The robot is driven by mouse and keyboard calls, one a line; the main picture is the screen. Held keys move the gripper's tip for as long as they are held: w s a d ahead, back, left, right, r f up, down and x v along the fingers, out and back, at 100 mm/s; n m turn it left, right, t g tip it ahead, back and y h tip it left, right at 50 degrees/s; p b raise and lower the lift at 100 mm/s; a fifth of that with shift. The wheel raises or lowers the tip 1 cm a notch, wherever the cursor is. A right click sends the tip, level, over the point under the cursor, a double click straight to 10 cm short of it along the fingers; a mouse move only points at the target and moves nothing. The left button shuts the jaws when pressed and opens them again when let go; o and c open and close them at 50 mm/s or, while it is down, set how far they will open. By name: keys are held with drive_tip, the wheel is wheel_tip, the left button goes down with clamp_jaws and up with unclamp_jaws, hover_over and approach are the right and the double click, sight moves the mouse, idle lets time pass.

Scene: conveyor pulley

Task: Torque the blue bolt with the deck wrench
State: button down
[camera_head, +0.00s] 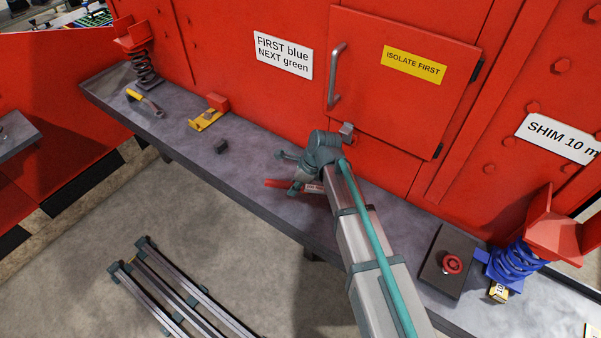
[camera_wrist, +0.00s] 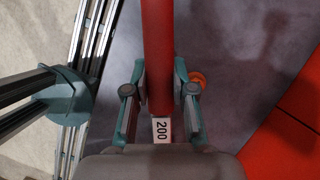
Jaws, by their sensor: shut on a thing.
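The deck wrench's red handle (camera_head: 277,183) shows at my gripper (camera_head: 303,183) above the grey deck ledge. In the wrist view the red handle (camera_wrist: 158,50) runs between both fingers of my gripper (camera_wrist: 159,82), which is shut on it. A white label reading "200" (camera_wrist: 161,129) sits at the near end of the red handle. The wrench's working end is not visible in either view. I cannot make out a blue bolt. A blue spring and bracket (camera_head: 517,262) stand at the right of the ledge.
The grey ledge (camera_head: 255,150) runs below a red wall with a handled door (camera_head: 400,75). Rails (camera_head: 175,295) lie lower left.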

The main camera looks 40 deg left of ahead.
drive_tip(key=s+d+n, duration=0.2)
drive_tip(key=s+d+n+g+h+p, duration=0.1)
drive_tip(key=s+d+n, duration=0.1)
drive_tip(key=d+n, duration=0.1)
drive_tip(key=s+d+n+h+p, duration=0.1)
drive_tip(key=d+n, duration=0.1)
drive_tip(key=n, duration=0.1)
drive_tip(key=shift+s+d+r+g, duration=0.1)
drive_tip(key=shift+s+d+g, duration=0.2)
drive_tip(key=shift+s+g, duration=0.1)
drive_tip(key=shift+s+d+n+h, duration=0.1)
drive_tip(key=shift+d+n+h, duration=0.2)
drive_tip(key=shift+d, duration=0.05)
drive_tip(key=shift+d+n, duration=0.2)
drive_tip(key=shift+n, duration=0.1)
drive_tip(key=shift+f, duration=0.6)
drive_tip(key=shift+f, duration=0.65)
